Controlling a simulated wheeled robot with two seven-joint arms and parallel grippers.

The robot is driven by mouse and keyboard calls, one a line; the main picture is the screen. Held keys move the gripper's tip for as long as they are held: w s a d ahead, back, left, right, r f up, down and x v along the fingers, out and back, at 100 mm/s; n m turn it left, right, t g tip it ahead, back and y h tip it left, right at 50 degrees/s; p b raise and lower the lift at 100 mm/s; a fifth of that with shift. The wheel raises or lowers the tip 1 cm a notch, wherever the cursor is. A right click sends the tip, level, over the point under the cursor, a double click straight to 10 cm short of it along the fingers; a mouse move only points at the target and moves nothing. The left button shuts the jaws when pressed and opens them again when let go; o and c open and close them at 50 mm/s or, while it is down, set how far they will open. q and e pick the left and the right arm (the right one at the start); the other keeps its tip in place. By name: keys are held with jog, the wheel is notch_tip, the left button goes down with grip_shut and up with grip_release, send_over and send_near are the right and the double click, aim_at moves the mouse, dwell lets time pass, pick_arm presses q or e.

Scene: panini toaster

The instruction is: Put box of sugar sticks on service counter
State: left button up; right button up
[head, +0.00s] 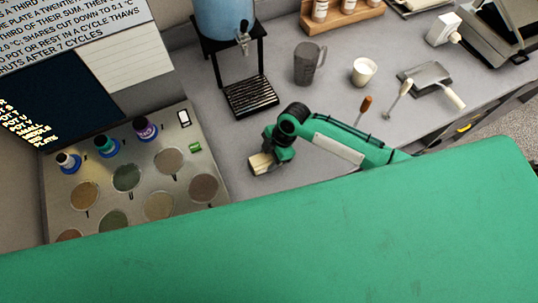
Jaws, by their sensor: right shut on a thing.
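My right gripper (268,158) reaches in from the right over the grey service counter (215,92). It points down and is shut on a small beige box (260,164), which I take to be the box of sugar sticks. The gripper and wrist cover part of the box, and no label is readable. The box is at or just above the counter top, and I cannot tell whether it touches. My left gripper is not in view.
A metal panel with round wells (220,196) is left of the box. A drink dispenser (225,20) with a black drip tray (250,97), a grey pitcher (308,63) and a white cup (363,71) stand behind. Bare counter lies between tray and box.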

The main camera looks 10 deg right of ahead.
jog(key=shift+f, duration=0.2)
jog(key=o, duration=1)
jog(key=shift+r, duration=0.15)
jog(key=b+v, duration=0.3)
jog(key=v, duration=0.9)
jog(key=shift+b, duration=0.35)
